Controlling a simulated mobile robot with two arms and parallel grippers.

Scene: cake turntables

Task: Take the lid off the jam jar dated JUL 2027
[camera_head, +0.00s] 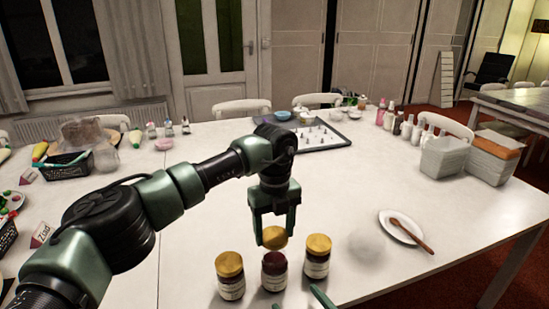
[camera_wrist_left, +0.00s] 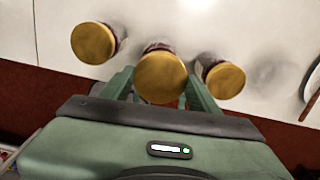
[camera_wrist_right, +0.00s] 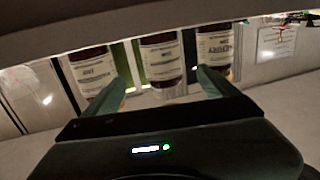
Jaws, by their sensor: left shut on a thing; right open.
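Three labelled jars stand in a row at the table's front: a left jar (camera_head: 231,284) and a right jar (camera_head: 316,263) with gold lids, and a middle jar (camera_head: 274,274) with a bare dark red top. My left gripper (camera_head: 275,232) is shut on a gold lid (camera_head: 274,240), just above the middle jar and apart from it. The lid (camera_wrist_left: 162,76) also shows between the fingers in the left wrist view. My right gripper (camera_wrist_right: 162,88) is open, facing the middle jar (camera_wrist_right: 162,62). The label dates are too small to read.
A plate (camera_head: 401,228) with a wooden-handled utensil lies to the right of the jars. White containers (camera_head: 447,158) stand farther back right. A dark tray (camera_head: 310,137) with small items is at the back. The middle of the table is mostly clear.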

